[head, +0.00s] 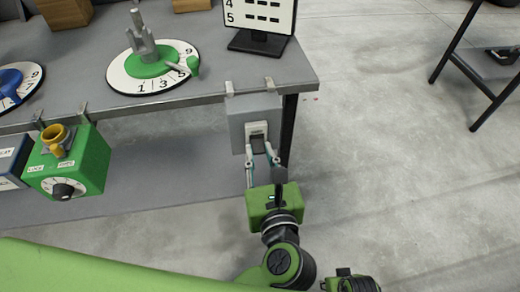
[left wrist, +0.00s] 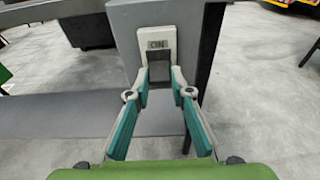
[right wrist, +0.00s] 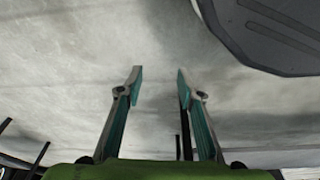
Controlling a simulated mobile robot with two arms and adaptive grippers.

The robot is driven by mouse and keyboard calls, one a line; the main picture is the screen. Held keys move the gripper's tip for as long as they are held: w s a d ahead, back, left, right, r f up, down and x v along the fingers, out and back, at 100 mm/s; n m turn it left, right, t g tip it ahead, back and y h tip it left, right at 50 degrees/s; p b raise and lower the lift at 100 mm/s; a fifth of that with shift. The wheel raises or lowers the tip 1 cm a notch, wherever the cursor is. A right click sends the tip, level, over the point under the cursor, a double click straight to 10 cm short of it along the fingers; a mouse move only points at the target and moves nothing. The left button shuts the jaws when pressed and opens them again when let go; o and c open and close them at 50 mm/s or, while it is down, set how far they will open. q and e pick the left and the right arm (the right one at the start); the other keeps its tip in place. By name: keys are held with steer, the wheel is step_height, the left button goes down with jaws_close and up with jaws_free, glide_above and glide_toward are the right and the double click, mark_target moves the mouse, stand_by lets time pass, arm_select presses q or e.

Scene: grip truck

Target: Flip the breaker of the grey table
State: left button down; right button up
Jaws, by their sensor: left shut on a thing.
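The breaker is a grey box (head: 254,112) hung on the front edge of the grey table (head: 215,75), near its right corner. Its pale switch plate (head: 257,130) shows in the middle of the box, and the left wrist view shows the plate marked "ON" (left wrist: 157,45) with a dark part below. My left gripper (head: 260,155) is at the breaker, its fingers on both sides of the switch's lower part, shut on it; the left wrist view shows the fingers (left wrist: 159,80) there too. My right gripper (right wrist: 157,75) is open and empty over bare floor.
A green numbered dial (head: 150,68) and a small screen (head: 262,22) stand on the table. A dark table leg is right behind the breaker.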

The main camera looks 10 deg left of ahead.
arm_select(q)
steer(key=shift+r+g+p, duration=0.2)
steer(key=shift+g+p, duration=0.1)
steer(key=shift+p, duration=0.2)
arm_select(e)
steer(key=s+f, duration=0.1)
steer(key=f, duration=0.1)
steer(key=s+f, duration=0.1)
steer(key=f, duration=0.1)
steer(key=shift+s+d+f, duration=0.15)
steer(key=shift+s, duration=0.05)
